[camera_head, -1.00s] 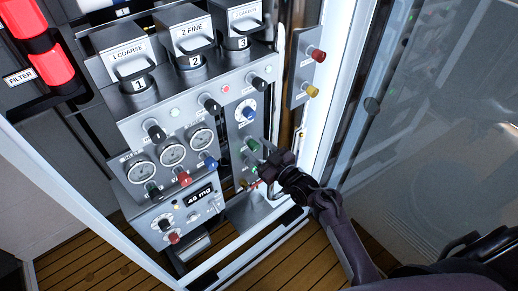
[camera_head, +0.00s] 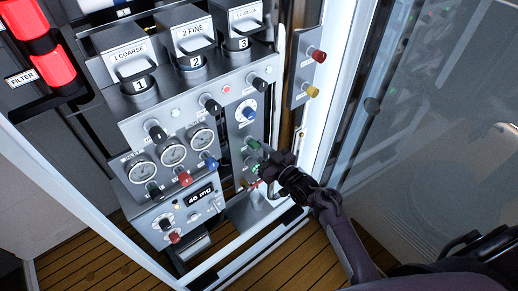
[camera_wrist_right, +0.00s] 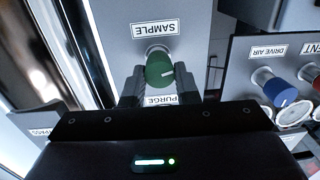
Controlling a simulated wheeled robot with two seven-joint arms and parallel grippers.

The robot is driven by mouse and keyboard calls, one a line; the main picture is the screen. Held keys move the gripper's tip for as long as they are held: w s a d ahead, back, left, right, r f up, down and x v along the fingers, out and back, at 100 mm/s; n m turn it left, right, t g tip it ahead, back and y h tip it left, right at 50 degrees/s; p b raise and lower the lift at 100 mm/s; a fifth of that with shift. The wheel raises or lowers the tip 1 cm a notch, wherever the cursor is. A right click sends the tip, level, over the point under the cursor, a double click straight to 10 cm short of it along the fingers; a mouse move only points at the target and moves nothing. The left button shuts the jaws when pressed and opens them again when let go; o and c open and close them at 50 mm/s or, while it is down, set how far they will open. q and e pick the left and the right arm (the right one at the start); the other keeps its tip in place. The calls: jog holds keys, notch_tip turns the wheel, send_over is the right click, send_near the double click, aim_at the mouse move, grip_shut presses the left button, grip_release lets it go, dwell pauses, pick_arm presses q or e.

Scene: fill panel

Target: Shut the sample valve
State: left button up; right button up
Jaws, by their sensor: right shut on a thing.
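The sample valve is a green knob (camera_wrist_right: 159,70) beside the SAMPLE label (camera_wrist_right: 155,30) in the right wrist view, where the lettering is upside down. It sits on a grey panel strip. My right gripper (camera_wrist_right: 160,88) is shut on this knob, with one dark finger on each side. In the head view my right gripper (camera_head: 268,168) reaches in from the right to the lower green knob (camera_head: 256,168) and partly covers it. My left gripper is not in view.
Another green knob (camera_head: 252,143) sits just above. The PURGE label (camera_wrist_right: 160,100) shows near my fingers. Gauges (camera_head: 172,151), a blue knob (camera_head: 211,161) and a red knob (camera_head: 185,177) are to the left. A white frame post (camera_head: 318,140) stands to the right.

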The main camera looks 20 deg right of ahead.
jog(key=m+p, duration=0.1)
jog(key=m, duration=0.4)
jog(key=shift+d+m, duration=0.1)
jog(key=shift+m, duration=0.3)
jog(key=m+p, duration=0.1)
jog(key=m, duration=0.3)
jog(key=shift+m+t, duration=0.3)
jog(key=m+p, duration=0.2)
jog(key=m, duration=0.4)
jog(key=shift+f+m+h, duration=0.1)
jog(key=shift+m+h, duration=0.2)
jog(key=shift+f+m+p, duration=0.15)
jog(key=shift+m+p, duration=0.7)
jog(key=shift+m, duration=1.55)
jog(key=shift+f, duration=0.1)
jog(key=o, duration=1)
jog(key=shift+c, duration=0.2)
jog(key=v, duration=0.7)
jog(key=shift+s+b, duration=0.4)
